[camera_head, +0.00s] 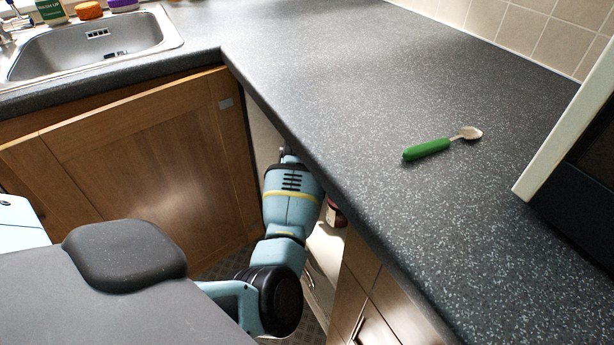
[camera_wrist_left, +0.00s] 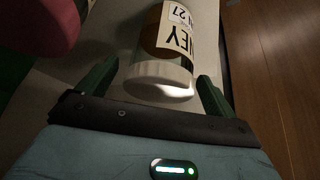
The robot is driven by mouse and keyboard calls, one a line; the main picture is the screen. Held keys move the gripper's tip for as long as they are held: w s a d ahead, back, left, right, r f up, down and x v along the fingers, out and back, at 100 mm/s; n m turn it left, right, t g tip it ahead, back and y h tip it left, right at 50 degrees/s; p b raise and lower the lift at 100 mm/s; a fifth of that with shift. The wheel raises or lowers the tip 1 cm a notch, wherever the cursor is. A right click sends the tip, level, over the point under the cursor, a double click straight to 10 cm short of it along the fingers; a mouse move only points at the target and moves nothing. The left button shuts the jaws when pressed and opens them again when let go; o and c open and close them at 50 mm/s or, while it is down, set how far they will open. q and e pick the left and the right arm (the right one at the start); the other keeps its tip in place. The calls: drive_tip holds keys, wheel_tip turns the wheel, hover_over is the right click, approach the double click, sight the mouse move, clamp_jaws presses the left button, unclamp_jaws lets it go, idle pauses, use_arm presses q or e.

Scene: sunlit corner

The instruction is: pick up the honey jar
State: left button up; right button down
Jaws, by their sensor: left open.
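The honey jar (camera_wrist_left: 178,38) shows in the left wrist view, with a pale label ending in "NEY" and a white lid towards me. My left gripper (camera_wrist_left: 158,72) is open, with one dark green finger on each side of the lid end. I cannot tell whether the fingers touch the jar. In the head view my left arm reaches down beside the counter edge, and its gripper and the honey jar are hidden there. My right gripper is in neither view.
A dark red object (camera_wrist_left: 45,22) is close to the left finger. The dark speckled counter (camera_head: 330,60) overhangs my arm. A green-handled spoon (camera_head: 430,149) lies on it. A sink (camera_head: 165,38) is at upper left, above a wooden cabinet door (camera_head: 150,150).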

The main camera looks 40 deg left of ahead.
use_arm(q)
drive_tip(key=shift+w+a+f, duration=0.1)
drive_tip(key=shift+w+f, duration=0.05)
drive_tip(key=shift+f, duration=0.1)
drive_tip(key=shift+r, duration=0.1)
drive_tip(key=shift+c, duration=0.2)
drive_tip(key=shift+c, duration=1.2)
drive_tip(key=c, duration=1.4)
drive_tip(key=shift+o, duration=0.2)
drive_tip(key=shift+r, duration=0.1)
